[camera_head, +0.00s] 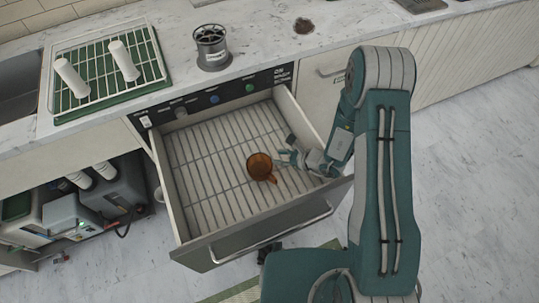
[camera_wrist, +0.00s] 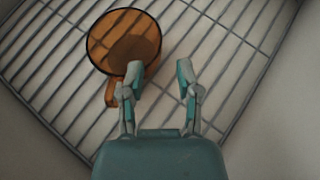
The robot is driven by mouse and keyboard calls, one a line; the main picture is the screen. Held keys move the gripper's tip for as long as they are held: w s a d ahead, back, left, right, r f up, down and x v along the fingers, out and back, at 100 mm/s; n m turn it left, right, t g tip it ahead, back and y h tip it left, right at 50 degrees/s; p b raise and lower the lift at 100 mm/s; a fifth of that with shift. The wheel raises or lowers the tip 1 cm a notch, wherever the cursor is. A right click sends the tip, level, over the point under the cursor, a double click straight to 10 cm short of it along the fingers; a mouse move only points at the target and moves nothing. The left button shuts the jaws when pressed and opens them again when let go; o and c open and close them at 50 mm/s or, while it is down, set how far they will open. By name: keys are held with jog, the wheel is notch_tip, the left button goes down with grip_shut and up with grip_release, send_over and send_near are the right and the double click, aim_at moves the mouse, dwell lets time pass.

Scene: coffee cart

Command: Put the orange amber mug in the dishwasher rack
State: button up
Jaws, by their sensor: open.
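The orange amber mug (camera_head: 261,166) stands in the pulled-out dishwasher drawer, on the wire rack (camera_head: 215,150). In the wrist view the mug (camera_wrist: 124,42) shows from above at the upper left, its round opening facing the camera and its handle pointing down toward the left finger. My gripper (camera_head: 284,157) is just right of the mug, low inside the drawer. In the wrist view my gripper (camera_wrist: 160,75) has its two fingers apart with only rack bars between them. The left finger overlaps the mug's edge and handle in the picture; I cannot tell whether they touch.
The drawer's front panel (camera_head: 262,228) and side walls surround the rack. Left of the mug the rack is empty. On the counter, a wire drying rack (camera_head: 75,95) holds two white cylinders, and a metal canister (camera_head: 211,47) stands nearby. Grey machines (camera_head: 75,205) sit under the counter.

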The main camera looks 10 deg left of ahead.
jog(key=s+d+r+n+g, duration=0.15)
jog(key=r+n, duration=0.25)
jog(key=r, duration=0.4)
jog(key=s+d+r+n+g+h, duration=0.1)
jog(key=s+r+n, duration=0.25)
jog(key=r, duration=0.45)
jog(key=s+d+r+n+g, duration=0.15)
jog(key=r+n, duration=0.25)
jog(key=r, duration=0.4)
jog(key=s+d+r+n+t+h, duration=0.5)
jog(key=s+d+r+n+h, duration=0.4)
jog(key=s+d+r, duration=0.4)
notch_tip(320, 180, up, 2)
jog(key=shift+d+r+n+h, duration=0.2)
jog(key=shift+d+n+h, duration=0.25)
jog(key=shift+n, duration=0.2)
